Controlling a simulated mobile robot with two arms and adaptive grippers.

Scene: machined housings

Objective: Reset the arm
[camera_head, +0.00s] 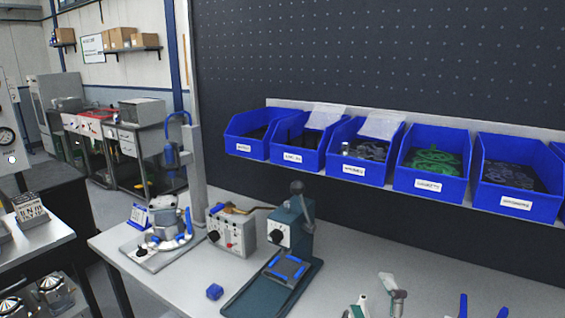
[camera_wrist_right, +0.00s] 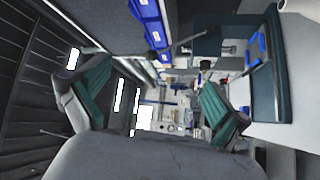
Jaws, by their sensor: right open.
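My right gripper (camera_head: 375,295) shows at the bottom edge of the head view, over the front of the workbench (camera_head: 420,272). Its two grey fingers with green pads stand apart, and nothing is between them. In the right wrist view the same gripper (camera_wrist_right: 152,95) has its fingers wide apart, with only the distant room showing between them. Most of the right arm is outside the head view. My left gripper is in neither view.
A teal press (camera_head: 290,240), a grey control box (camera_head: 232,232) and a white fixture (camera_head: 168,235) stand on the bench. A small blue block (camera_head: 214,291) lies near the front. Blue bins (camera_head: 432,165) hang behind. Blue handles (camera_head: 463,305) show at bottom right.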

